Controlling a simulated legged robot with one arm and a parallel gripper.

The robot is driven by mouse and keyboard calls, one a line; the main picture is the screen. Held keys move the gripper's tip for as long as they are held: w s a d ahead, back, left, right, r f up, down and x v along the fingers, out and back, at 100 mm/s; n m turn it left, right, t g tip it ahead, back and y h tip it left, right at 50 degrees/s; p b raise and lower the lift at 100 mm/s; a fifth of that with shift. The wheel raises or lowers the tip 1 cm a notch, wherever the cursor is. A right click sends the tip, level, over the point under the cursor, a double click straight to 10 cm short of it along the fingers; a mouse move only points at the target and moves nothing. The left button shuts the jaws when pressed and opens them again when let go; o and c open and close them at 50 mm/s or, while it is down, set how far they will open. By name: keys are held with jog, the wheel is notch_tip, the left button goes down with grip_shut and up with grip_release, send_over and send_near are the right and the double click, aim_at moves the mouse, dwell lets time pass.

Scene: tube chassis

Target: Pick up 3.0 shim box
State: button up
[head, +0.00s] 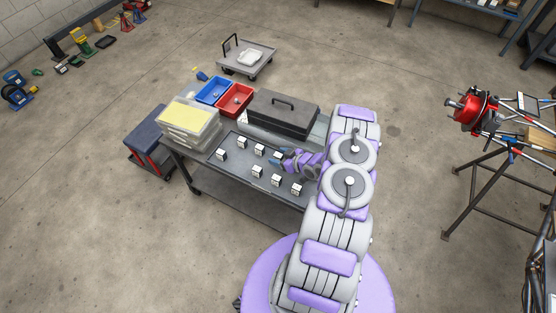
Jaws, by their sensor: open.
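Several small white shim boxes with dark markings stand on the grey cart top, in two rough rows. One box (221,155) is at the left, one (241,143) is behind it, and one (260,150) is in the middle. Front boxes (257,171) (277,180) (296,189) run toward the right. Another box (277,156) is right by my gripper's tip. The labels are too small to read, so I cannot tell which is 3.0. My gripper (282,159) is open, low over the cart and pointing left; whether it touches that box is unclear.
The cart (232,174) also bears a dark toolbox (282,112), a red bin (235,100), a blue bin (213,91) and clear cases (190,122). A tube frame (480,190) stands right. Floor around is open.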

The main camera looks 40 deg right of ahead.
jog(key=shift+w+a+f, duration=0.3)
jog(key=shift+w+f, duration=0.05)
jog(key=shift+w, duration=0.25)
jog(key=shift+d, duration=0.35)
jog(key=shift+d+f, duration=0.15)
jog(key=shift+d, duration=0.2)
jog(key=c, duration=0.3)
jog(key=shift+a, duration=0.55)
jog(key=c, duration=0.6)
jog(key=shift+d, duration=0.1)
jog(key=shift+c, duration=1.4)
jog(key=shift+d, duration=0.25)
